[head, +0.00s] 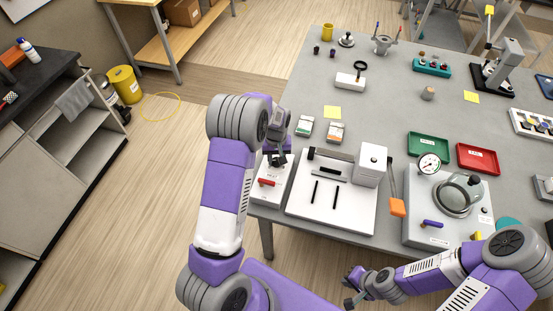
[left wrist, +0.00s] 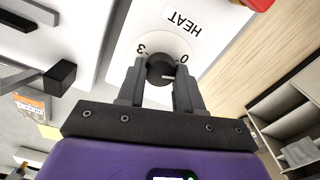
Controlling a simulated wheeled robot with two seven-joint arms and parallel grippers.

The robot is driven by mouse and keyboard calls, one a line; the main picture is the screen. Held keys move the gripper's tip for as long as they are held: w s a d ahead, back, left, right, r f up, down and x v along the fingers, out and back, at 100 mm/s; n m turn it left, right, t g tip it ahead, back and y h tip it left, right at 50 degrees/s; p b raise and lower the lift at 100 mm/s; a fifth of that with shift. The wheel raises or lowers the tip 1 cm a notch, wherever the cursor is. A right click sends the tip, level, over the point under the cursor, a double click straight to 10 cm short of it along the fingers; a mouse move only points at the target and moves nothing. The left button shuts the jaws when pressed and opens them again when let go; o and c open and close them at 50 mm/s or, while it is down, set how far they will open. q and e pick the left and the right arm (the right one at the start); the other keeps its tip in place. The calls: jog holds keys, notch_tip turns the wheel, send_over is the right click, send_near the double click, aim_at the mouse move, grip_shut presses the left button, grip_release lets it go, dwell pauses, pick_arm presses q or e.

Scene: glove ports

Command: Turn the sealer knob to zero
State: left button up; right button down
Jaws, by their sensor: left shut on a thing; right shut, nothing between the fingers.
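The sealer (head: 262,196) is a narrow white box with a red lever (head: 268,183) at the table's near left edge. My left gripper (head: 277,160) points down over its far part and hides the knob in the head view. In the left wrist view the dark round knob (left wrist: 160,67) sits between the two fingertips of my left gripper (left wrist: 158,80), which is shut on it. The dial plate (left wrist: 150,22) reads HEAT, with a 0 and a 3 beside the knob. A short pale mark shows on the knob, partly by the finger. My right gripper (head: 353,287) is shut and empty, low in front of the table.
A white plate device with a block (head: 331,210) stands close to the right of the sealer. Two small boxes (head: 304,126) (head: 337,132) lie behind. A gauge device (head: 447,235) stands further right. The floor to the left is open.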

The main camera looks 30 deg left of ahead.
aim_at(276, 160)
pick_arm(q)
jog(key=n, duration=0.5)
jog(key=shift+n, duration=0.3)
dwell(0.4)
jog(key=o, duration=1)
jog(key=shift+o, duration=0.2)
jog(key=shift+r, duration=0.1)
notch_tip(276, 160, up, 8)
jog(key=shift+f, duration=0.25)
